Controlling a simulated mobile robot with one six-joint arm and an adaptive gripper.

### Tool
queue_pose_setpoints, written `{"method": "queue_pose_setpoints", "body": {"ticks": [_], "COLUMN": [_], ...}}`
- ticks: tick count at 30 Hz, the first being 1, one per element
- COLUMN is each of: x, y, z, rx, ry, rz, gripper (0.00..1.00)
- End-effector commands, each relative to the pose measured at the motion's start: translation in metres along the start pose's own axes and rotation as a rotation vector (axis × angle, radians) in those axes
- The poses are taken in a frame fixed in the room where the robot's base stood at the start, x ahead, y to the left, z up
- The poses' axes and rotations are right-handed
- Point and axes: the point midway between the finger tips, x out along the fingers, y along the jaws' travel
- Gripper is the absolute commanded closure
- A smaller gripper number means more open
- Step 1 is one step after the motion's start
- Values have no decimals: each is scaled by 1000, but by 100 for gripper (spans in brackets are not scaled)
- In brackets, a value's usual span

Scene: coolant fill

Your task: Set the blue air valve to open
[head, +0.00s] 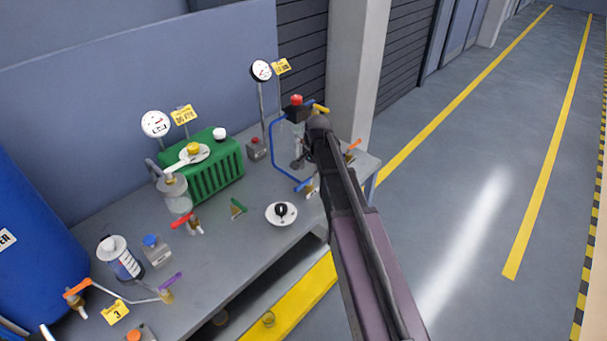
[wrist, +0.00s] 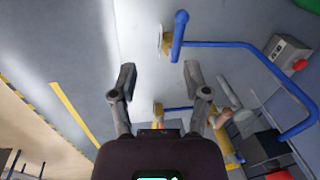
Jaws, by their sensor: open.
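The blue air valve has a blue lever (head: 303,184) on a brass body at the front edge of the bench in the head view, beside the blue pipe. In the wrist view the blue lever (wrist: 179,36) stands at top centre, crosswise to the blue pipe (wrist: 235,45) that runs right from it. My gripper (wrist: 160,75) is open and empty, its two fingers spread below the lever in that picture and apart from it. In the head view my arm hides part of the area around the gripper, and the fingers are hard to make out.
A black box with a red button (head: 296,101) and a yellow lever (head: 320,107) stand behind my gripper. An orange lever (head: 353,145) is to its right. The floor beyond the bench is clear.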

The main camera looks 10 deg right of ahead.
Motion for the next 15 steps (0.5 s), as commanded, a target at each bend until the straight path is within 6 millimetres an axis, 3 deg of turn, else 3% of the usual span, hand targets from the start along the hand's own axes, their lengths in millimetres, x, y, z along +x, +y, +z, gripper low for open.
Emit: {"method": "queue_pose_setpoints", "body": {"ticks": [1,5,15], "x": [-9,-14,-14], "y": [-13,-24,-25], "z": [-14,-28,-31], "rx": [39,111,140], "ry": [2,4,4], "rz": [-9,-22,-28], "gripper": [39,39,39]}}
